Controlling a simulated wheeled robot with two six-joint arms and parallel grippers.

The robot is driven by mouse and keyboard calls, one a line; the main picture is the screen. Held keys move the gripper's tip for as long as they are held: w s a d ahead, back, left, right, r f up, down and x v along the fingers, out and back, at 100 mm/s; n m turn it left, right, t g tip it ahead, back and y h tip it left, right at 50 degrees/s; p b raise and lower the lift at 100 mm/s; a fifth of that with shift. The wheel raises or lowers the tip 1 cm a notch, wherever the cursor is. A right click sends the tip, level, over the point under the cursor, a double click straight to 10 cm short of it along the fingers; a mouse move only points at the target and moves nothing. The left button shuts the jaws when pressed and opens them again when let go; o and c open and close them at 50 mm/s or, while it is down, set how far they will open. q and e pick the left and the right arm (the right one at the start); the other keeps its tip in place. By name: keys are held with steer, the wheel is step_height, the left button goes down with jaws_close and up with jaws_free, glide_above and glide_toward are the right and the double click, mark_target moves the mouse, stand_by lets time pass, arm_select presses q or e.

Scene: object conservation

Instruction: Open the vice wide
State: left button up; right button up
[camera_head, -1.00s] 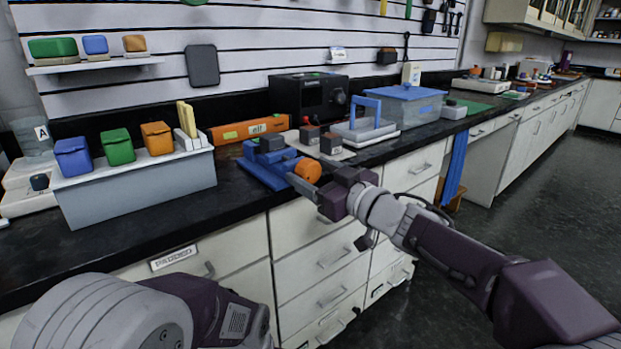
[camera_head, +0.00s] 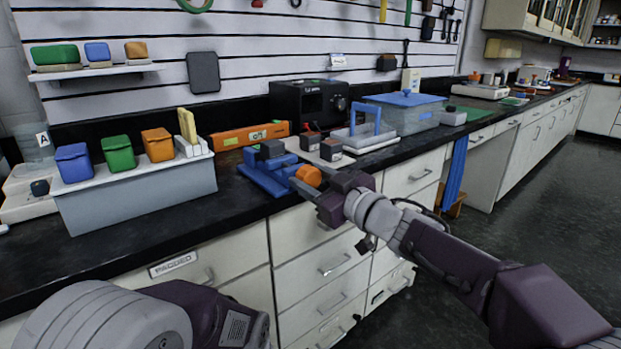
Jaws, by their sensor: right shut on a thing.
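The blue vice (camera_head: 268,177) stands on the black bench near its front edge, with dark grey blocks on top at its jaws. Its orange handle knob (camera_head: 309,175) faces the front right. My right gripper (camera_head: 304,181) reaches in from the right and is shut on the orange knob, one finger on its near side. The gap between the vice jaws is too small to judge from here. My left arm shows at the bottom left, but its gripper is out of view.
A grey box with blue, green and orange bins (camera_head: 119,153) stands left of the vice. An orange level (camera_head: 249,135) lies behind it. A white board with small dark blocks (camera_head: 330,149) and a blue-handled tray (camera_head: 365,130) stand to the right. Bare bench lies front left.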

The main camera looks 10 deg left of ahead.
steer(key=n, duration=0.4)
steer(key=shift+f, duration=0.1)
steer(key=n, duration=0.5)
steer(key=shift+f+b, duration=0.1)
steer(key=shift+b, duration=0.3)
steer(key=n+b, duration=0.1)
steer(key=n, duration=0.3)
steer(key=shift+n, duration=0.3)
steer(key=n+b, duration=0.2)
steer(key=n, duration=0.3)
steer(key=shift+f, duration=0.15)
steer(key=n+b, duration=0.2)
steer(key=n, duration=0.2)
steer(key=shift+n, duration=0.4)
steer(key=n+b, duration=0.2)
steer(key=n, duration=0.3)
steer(key=shift+n, duration=0.3)
steer(key=n+b, duration=0.2)
steer(key=n, duration=0.3)
steer(key=n+b, duration=0.1)
steer(key=n, duration=0.3)
steer(key=shift+n+b, duration=0.3)
steer(key=shift+n, duration=0.1)
